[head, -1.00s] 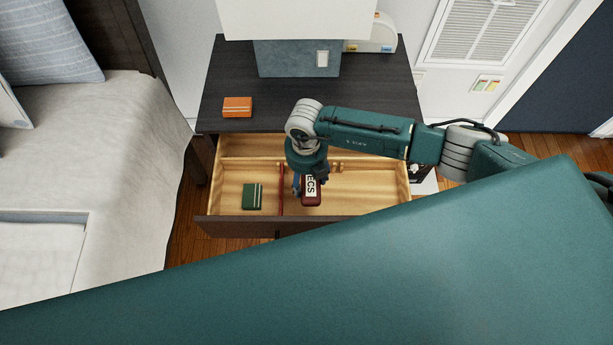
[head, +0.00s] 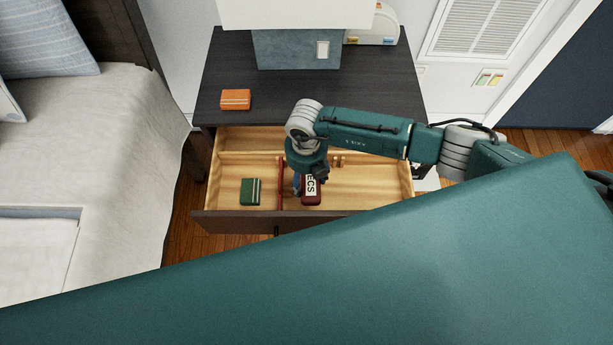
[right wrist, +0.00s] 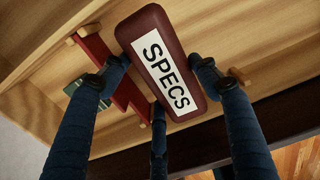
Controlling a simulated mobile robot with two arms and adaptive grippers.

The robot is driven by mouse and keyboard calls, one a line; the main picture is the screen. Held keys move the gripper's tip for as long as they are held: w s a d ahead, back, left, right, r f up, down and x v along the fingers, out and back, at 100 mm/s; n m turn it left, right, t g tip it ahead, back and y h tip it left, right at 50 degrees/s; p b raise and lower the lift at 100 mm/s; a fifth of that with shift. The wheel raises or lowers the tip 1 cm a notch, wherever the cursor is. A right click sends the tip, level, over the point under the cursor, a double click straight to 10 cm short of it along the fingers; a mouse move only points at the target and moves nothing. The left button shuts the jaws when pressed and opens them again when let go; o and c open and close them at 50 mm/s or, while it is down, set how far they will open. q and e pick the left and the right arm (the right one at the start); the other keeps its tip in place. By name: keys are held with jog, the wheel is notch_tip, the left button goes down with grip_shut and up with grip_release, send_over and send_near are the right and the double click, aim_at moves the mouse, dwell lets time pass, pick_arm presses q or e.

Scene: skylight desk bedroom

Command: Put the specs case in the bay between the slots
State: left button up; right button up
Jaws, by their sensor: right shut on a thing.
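The dark red specs case (head: 311,188), with a white SPECS label, is inside or just above the open drawer (head: 230,165). My right gripper (head: 309,177) is shut on it from above. In the right wrist view the case (right wrist: 166,62) sits tilted between the blue fingers. A red divider (head: 281,185) stands just left of the case, running front to back. Wooden slot pegs (head: 338,160) show on the drawer's back rail, right of the case. I cannot tell whether the case touches the drawer floor. My left gripper is not in view.
A green box (head: 250,191) lies in the drawer's left compartment. An orange box (head: 236,99) and a lamp (head: 297,50) are on the nightstand top (head: 222,72). The drawer floor right of the case looks clear. A bed (head: 120,140) stands at the left.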

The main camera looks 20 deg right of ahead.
jog(key=shift+f, duration=0.35)
jog(key=shift+f+b, duration=1.65)
jog(key=shift+f, duration=0.1)
dwell(0.8)
jog(key=shift+f, duration=0.15)
jog(key=shift+f, duration=0.15)
jog(key=shift+f+b, duration=0.1)
jog(key=shift+b, duration=0.25)
jog(key=shift+f, duration=0.2)
jog(key=shift+f, duration=0.1)
jog(key=shift+f+b, duration=0.2)
jog(key=shift+b, duration=0.2)
jog(key=shift+f, duration=0.1)
